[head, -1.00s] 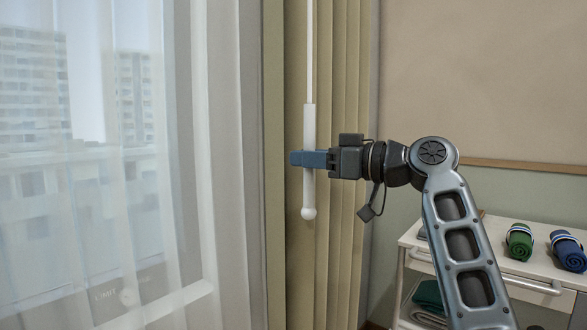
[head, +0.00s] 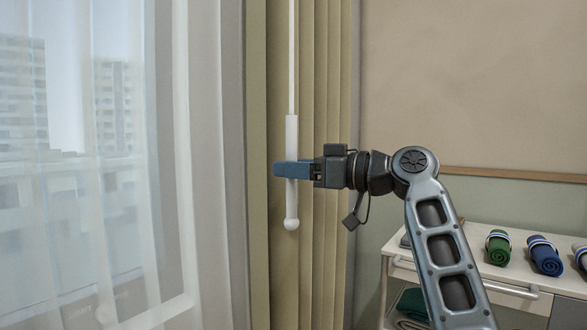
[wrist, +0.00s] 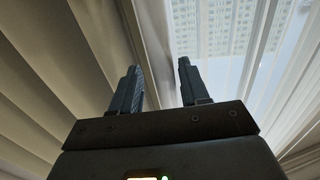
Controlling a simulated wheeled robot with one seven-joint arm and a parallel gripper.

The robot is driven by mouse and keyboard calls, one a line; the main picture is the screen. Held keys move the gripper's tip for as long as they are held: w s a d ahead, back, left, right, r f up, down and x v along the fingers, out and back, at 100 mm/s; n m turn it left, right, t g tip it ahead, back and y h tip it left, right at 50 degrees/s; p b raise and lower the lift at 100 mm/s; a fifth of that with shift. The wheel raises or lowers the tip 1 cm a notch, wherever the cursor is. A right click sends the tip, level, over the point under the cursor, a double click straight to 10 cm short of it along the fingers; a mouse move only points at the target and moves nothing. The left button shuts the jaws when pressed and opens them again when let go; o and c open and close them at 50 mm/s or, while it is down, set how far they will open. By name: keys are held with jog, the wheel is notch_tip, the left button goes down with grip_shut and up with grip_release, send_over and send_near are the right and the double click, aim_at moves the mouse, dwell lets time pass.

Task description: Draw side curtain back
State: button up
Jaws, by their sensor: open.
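The olive-beige side curtain (head: 319,70) hangs gathered in narrow folds beside the window. A thin white wand (head: 292,60) hangs in front of it, with a thicker white handle (head: 292,135) and a ball at its lower end. My gripper (head: 283,169) is open and level with the handle. A blue finger crosses in front of the handle, hiding part of it; the other finger is hidden. In the wrist view both fingers of my gripper (wrist: 158,80) stand apart. I cannot tell there whether the wand lies between them.
A sheer white curtain (head: 200,150) covers the window at left. A white cabinet (head: 470,282) at lower right holds rolled green (head: 498,247) and blue (head: 544,255) towels. My forearm passes in front of it. The wall (head: 470,80) behind is bare.

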jog(key=v, duration=0.7)
jog(key=shift+d+b, duration=0.3)
jog(key=shift+b, duration=0.05)
jog(key=shift+s, duration=0.1)
